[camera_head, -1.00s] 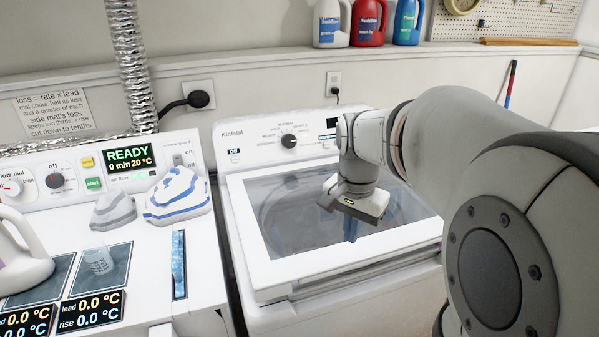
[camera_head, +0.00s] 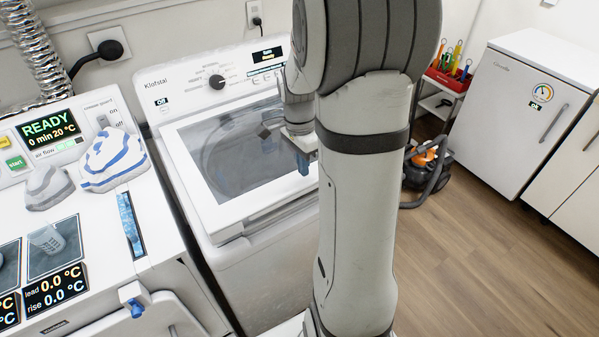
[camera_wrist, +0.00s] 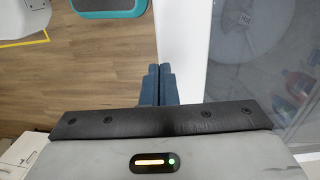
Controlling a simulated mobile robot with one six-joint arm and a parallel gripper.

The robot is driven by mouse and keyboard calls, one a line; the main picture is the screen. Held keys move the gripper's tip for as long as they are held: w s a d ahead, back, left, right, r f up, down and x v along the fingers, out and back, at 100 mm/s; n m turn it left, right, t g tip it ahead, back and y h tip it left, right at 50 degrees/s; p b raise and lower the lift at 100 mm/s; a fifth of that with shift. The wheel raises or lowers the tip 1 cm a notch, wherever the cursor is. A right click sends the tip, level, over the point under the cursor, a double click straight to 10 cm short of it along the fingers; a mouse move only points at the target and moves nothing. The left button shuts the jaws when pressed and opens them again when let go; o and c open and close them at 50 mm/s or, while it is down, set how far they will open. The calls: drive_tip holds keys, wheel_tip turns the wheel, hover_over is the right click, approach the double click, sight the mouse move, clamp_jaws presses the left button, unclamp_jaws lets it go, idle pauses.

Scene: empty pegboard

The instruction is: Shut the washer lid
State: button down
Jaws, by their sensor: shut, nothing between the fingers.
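The washer (camera_head: 270,275) is a white top-loader left of my arm. Its lid (camera_head: 187,178), a white frame around a dark glass window, lies low over the top. A narrow strip shows under its front edge; I cannot tell whether the lid is fully down. In the wrist view, the lid's white frame (camera_wrist: 181,40) and glass show at the right. My gripper (camera_head: 305,165), with blue fingers, is over the lid's right side, partly hidden by my arm. The fingers (camera_wrist: 157,70) are shut and empty by the lid's edge; contact is unclear.
A bench unit with a READY display (camera_head: 50,128) stands left of the washer. A white fridge (camera_head: 515,115) stands at the right, with an orange-black vacuum (camera_head: 425,165) on the floor left of it. The wooden floor (camera_head: 480,265) is open at the front right.

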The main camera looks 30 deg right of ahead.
sight(304, 185)
drive_tip(key=shift+s+f, duration=0.15)
drive_tip(key=shift+f, duration=1.4)
drive_tip(key=f+b, duration=0.1)
drive_tip(key=f, duration=0.1)
drive_tip(key=f+b, duration=0.3)
drive_tip(key=f, duration=0.1)
drive_tip(key=shift+s+f, duration=0.15)
drive_tip(key=shift+s, duration=0.25)
